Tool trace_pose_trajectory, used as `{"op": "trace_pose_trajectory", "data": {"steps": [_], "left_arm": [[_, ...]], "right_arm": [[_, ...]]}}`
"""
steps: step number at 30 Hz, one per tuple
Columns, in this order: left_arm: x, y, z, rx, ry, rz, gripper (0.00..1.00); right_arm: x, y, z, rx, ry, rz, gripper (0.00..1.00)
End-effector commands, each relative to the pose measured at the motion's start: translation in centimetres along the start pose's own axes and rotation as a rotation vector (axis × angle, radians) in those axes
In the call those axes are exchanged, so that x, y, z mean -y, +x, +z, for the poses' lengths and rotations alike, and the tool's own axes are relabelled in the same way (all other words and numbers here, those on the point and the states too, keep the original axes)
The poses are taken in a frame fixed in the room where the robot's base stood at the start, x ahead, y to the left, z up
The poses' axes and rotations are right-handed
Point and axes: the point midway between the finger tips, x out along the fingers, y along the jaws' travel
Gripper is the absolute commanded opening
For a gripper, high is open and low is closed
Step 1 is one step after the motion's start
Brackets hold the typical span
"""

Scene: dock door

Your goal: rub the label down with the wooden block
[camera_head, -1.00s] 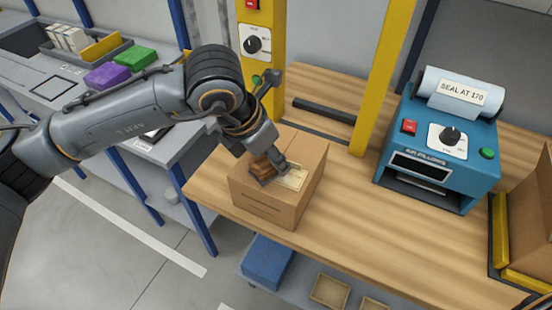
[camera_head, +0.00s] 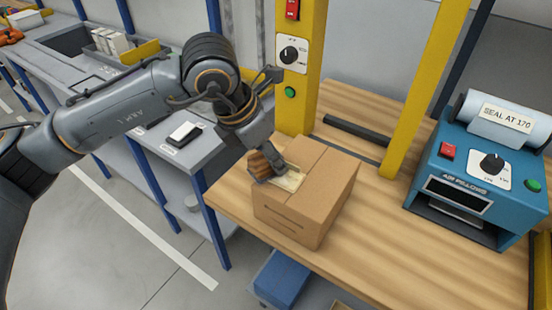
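A brown cardboard box (camera_head: 318,207) stands on the wooden bench. A pale label (camera_head: 292,179) lies on its top, near the left side, partly hidden by my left gripper. My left gripper (camera_head: 266,167) is shut on the wooden block (camera_head: 258,165), a small brown piece at the left edge of the box top. The block is beside the label's left end. I cannot tell whether it touches the label or the box. My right gripper is out of view.
A yellow frame (camera_head: 406,100) with a dial and buttons rises behind the box. A blue sealing machine (camera_head: 478,180) stands at the right of the wooden bench (camera_head: 385,235). A grey side table (camera_head: 185,155) is at the left. Bench between box and machine is clear.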

Motion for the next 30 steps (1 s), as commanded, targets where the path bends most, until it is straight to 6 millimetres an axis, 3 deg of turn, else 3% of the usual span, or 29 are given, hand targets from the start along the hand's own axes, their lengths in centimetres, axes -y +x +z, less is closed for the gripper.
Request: {"op": "trace_pose_trajectory", "data": {"steps": [8,24,30], "left_arm": [[0.0,-0.4,0.2,0.001,0.0,0.0,0.16],[0.1,-5.3,2.3,0.002,0.0,0.0,0.16],[0.1,-5.6,2.4,0.001,0.0,-0.001,0.16]], "right_arm": [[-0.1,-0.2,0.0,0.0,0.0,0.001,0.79],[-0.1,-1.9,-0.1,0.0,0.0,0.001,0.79],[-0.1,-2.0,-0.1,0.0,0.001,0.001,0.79]]}}
